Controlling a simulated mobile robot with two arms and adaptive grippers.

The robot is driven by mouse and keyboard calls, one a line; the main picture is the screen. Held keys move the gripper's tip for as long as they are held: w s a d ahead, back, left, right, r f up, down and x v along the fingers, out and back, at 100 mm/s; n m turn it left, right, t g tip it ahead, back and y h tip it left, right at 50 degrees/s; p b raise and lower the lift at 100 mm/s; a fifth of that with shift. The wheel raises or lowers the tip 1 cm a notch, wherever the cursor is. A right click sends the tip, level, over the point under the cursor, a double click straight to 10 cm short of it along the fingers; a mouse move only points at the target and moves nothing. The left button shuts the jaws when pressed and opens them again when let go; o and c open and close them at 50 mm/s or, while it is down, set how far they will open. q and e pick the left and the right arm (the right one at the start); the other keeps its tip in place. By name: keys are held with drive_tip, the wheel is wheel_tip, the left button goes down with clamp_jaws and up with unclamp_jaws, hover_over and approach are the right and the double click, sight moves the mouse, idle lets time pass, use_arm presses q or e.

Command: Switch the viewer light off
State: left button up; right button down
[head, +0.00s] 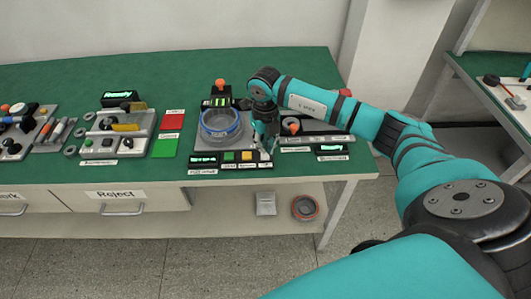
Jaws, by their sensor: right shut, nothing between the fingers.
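A grey station with a clear round bowl with a blue rim (221,125) stands on the green bench. A dark control strip runs along its front, with a green button (229,157), a yellow button (247,155) and a lit green display (203,160). The small labels are too small to read, so I cannot tell which control is the viewer light's or whether the light is on. My right gripper (265,152) points down, shut and empty, just right of the yellow button, over the strip's right part. Contact with the strip cannot be told. My left gripper is not in view.
An orange knob (220,84) stands behind the bowl. A grey bar (318,141) and another lit display (331,150) lie to the right. The bench's back strip is clear.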

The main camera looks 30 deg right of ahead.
sight(265, 156)
drive_tip(key=shift+s+f+b, duration=0.1)
drive_tip(key=shift+f+b, duration=1.05)
drive_tip(key=shift+f, duration=0.35)
idle(1.1)
drive_tip(key=shift+r+p, duration=0.6)
drive_tip(key=shift+r, duration=0.15)
drive_tip(key=shift+r+p, duration=1.85)
drive_tip(key=shift+r, duration=1)
drive_tip(key=shift+f, duration=0.1)
